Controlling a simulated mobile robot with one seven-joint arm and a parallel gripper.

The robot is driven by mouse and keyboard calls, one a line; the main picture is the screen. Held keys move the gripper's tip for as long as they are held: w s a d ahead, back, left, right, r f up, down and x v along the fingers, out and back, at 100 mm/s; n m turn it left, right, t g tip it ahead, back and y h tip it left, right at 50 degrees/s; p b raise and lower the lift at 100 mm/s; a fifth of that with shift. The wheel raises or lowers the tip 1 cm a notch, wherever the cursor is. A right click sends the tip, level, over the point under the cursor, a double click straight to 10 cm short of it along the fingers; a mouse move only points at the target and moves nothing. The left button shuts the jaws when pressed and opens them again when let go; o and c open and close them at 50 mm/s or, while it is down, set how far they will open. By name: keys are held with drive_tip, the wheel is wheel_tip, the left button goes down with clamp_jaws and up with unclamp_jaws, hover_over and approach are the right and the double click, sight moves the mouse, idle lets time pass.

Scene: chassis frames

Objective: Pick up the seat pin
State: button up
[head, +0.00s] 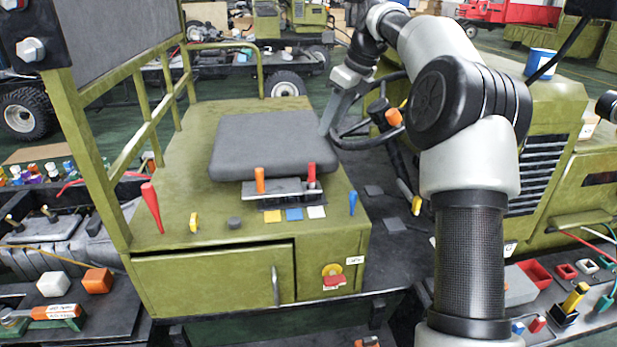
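I cannot tell for sure which piece is the seat pin. Near the dark grey seat (268,143) stand an orange peg (259,180) and a red peg (312,174), both upright at a grey metal bracket (278,191) along the seat's front edge. A larger red tapered pin (151,207) stands at the left of the green deck, and a small blue pin (352,202) stands at its right. My gripper (328,122) hangs at the seat's right edge beside the steering wheel, apart from these pegs. Its fingertips are too unclear to show whether it is open.
The black steering wheel (366,122) with its levers is close to my gripper. A green railing (150,100) borders the deck's left. A yellow piece (193,222) and a black knob (234,222) stand on the front deck. Coloured tiles (294,214) lie before the bracket.

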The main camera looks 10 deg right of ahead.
approach(314, 164)
drive_tip(key=x, duration=0.5)
drive_tip(key=shift+s+a+f, duration=0.1)
drive_tip(key=shift+a, duration=0.2)
drive_tip(key=shift+d+x, duration=0.2)
drive_tip(key=shift+x, duration=2.9)
clamp_jaws()
